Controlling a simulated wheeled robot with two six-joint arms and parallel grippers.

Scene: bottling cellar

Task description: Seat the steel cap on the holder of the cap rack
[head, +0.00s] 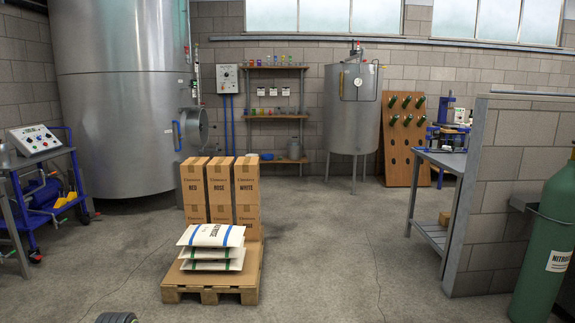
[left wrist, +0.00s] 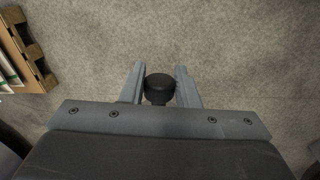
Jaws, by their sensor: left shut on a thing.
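My left gripper (left wrist: 160,85) shows in the left wrist view, pointing over bare floor. Its two grey fingers are shut on a small black round knob (left wrist: 160,80) with a narrower neck below it. I cannot tell whether this knob belongs to the steel cap; no steel surface shows at it. I cannot make out the steel cap or the cap rack with its holder in the head view. Neither gripper shows in the head view.
A pallet (head: 212,289) with sacks (head: 211,236) and cartons (head: 220,185) stands ahead. A workbench (head: 445,160) stands right, by a block wall (head: 520,180) and green cylinder (head: 548,240). A trolley (head: 50,185) stands left. Floor between pallet and workbench (head: 345,240) is clear.

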